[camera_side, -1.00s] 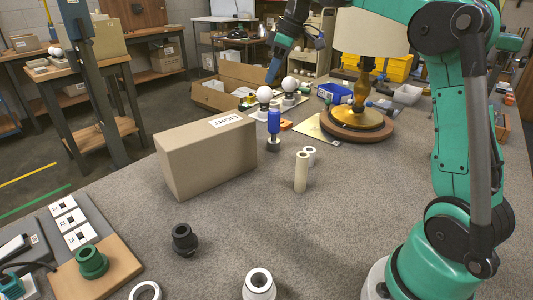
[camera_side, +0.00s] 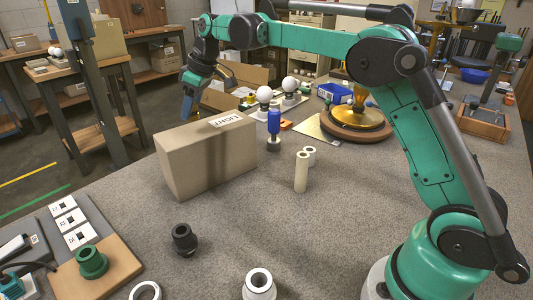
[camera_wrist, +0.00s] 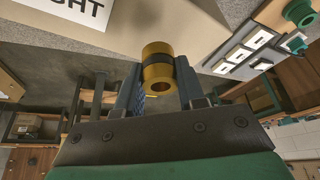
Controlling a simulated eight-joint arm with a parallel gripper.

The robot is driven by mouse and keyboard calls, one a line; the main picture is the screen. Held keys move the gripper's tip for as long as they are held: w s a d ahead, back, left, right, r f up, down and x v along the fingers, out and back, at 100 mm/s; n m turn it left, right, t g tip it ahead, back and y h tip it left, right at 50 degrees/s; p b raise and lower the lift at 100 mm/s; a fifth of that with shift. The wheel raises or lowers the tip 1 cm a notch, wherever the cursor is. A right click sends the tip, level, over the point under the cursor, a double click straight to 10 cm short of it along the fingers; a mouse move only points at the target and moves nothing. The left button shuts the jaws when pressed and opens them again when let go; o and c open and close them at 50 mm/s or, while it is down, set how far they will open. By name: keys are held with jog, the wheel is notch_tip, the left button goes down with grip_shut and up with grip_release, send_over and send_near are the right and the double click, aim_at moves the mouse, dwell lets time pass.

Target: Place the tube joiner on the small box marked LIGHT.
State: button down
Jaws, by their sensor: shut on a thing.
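The tube joiner (camera_wrist: 157,66), a short brass-coloured tube with a dark band, is held between the two blue-grey fingers of my gripper (camera_wrist: 158,78) in the wrist view. In the side view I cannot make out the joiner; the gripper (camera_side: 187,112) points down by the far left top edge of the tan box (camera_side: 208,160). The box stands on the grey table, its white LIGHT label (camera_side: 226,119) on the top face. The box top (camera_wrist: 165,18) and label (camera_wrist: 75,9) also show in the wrist view. I cannot tell whether the fingertips are over the top or beyond its far edge.
A blue-handled tool (camera_side: 274,127) and cream tubes (camera_side: 302,171) stand right of the box. A black fitting (camera_side: 184,239) and a green fitting on a wooden board (camera_side: 122,262) are in front.

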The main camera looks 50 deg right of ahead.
aim_at(196, 109)
jog(key=shift+f, duration=1.5)
jog(key=shift+f, duration=0.1)
jog(key=c, duration=0.5)
grip_release()
jog(key=shift+c, duration=0.2)
jog(key=v, duration=1.2)
jog(key=s+a+f+m+t+h, duration=0.1)
jog(key=s+f+m, duration=0.2)
jog(key=s, duration=0.6)
jog(key=s+a+f+m+t+h, duration=0.1)
jog(key=s+f+m+t, duration=0.1)
jog(key=s+f, duration=0.6)
jog(key=shift+s+f+m, duration=0.35)
jog(key=shift+s+m, duration=0.15)
jog(key=shift+s, duration=0.55)
jog(key=shift+a, duration=0.1)
